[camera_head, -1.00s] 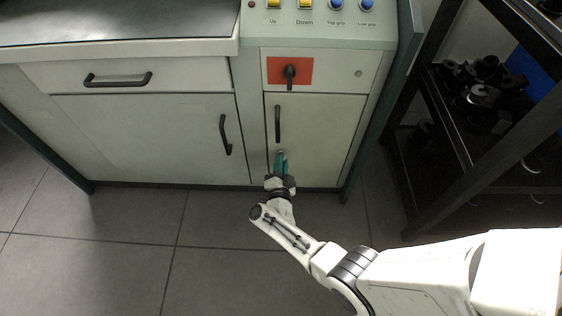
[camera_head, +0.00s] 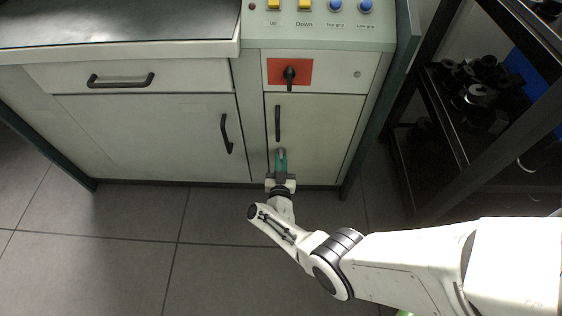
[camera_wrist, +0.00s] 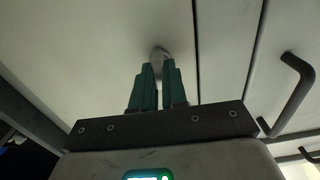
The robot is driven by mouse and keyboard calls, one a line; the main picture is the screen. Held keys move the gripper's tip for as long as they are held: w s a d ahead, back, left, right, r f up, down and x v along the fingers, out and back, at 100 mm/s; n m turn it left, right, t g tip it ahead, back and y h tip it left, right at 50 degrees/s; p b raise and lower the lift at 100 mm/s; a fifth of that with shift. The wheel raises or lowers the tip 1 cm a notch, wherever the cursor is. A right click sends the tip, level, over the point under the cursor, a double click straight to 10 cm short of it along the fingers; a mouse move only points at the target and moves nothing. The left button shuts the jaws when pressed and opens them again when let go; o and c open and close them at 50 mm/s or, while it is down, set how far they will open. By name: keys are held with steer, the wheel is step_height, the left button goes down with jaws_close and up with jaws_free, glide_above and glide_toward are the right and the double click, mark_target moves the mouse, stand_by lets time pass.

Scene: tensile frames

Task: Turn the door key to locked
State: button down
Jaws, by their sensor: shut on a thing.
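The door key (camera_head: 281,153) is a small grey piece at the lower part of the narrow right-hand cabinet door (camera_head: 325,135). It also shows in the wrist view as a pale rounded head (camera_wrist: 158,60). My gripper (camera_head: 281,162) reaches up to it from below, its teal fingers shut on the key. In the wrist view the fingers (camera_wrist: 157,78) stand on both sides of the key's lower part. The fingers hide that part and most of the lock around it. I cannot read the key's exact angle.
A black door handle (camera_head: 278,123) is above the key. Higher up are a black rotary switch on a red plate (camera_head: 304,66) and several buttons. Dark shelving (camera_head: 400,185) stands at the right. The floor (camera_head: 110,250) in front is clear.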

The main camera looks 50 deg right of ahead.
steer(key=shift+n, duration=0.3)
steer(key=c, duration=1.2)
jaws_free()
steer(key=shift+o, duration=0.2)
steer(key=p+v, duration=0.4)
steer(key=v, duration=0.7)
steer(key=shift+w+d, duration=0.1)
